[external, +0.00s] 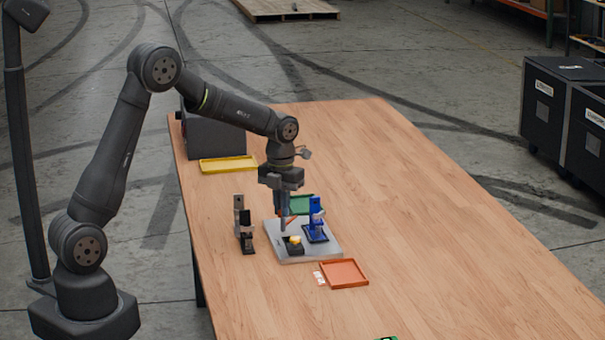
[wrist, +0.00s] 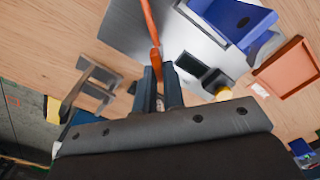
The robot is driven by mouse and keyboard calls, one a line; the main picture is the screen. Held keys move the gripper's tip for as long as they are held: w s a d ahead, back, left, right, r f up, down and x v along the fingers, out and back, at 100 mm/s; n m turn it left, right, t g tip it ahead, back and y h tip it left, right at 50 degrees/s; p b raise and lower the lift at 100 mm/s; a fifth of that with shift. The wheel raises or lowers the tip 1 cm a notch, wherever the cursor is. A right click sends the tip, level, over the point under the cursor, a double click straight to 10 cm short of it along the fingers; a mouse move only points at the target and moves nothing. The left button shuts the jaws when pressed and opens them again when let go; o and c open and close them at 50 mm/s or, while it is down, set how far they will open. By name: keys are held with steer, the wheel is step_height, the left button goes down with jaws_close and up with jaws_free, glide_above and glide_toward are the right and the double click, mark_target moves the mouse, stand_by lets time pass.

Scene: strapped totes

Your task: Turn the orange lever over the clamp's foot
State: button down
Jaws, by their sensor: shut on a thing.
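The orange lever (wrist: 149,25) is a thin bar that runs from the top edge of the wrist view down to my fingertips; only a sliver of it (external: 290,220) shows in the external view. My gripper (external: 284,226) points down over the grey plate (external: 322,250). In the wrist view my gripper (wrist: 157,78) is shut on the lever's near end. A dark block (wrist: 190,66) sits on the plate beside the fingers, with a yellow round piece (wrist: 222,92) near it. I cannot tell for sure which part is the clamp's foot.
A blue fixture (external: 316,222) stands on the plate's right side. A black upright bracket (external: 243,226) stands left of the plate. A green tray (external: 302,203) lies behind, an orange tray (external: 343,273) in front and a yellow tray (external: 228,164) farther back. The table's right side is clear.

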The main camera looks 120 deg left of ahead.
steer(key=shift+m, duration=1.1)
steer(key=c, duration=1.5)
jaws_free()
step_height(320, 180, up, 18)
steer(key=shift+f, duration=0.25)
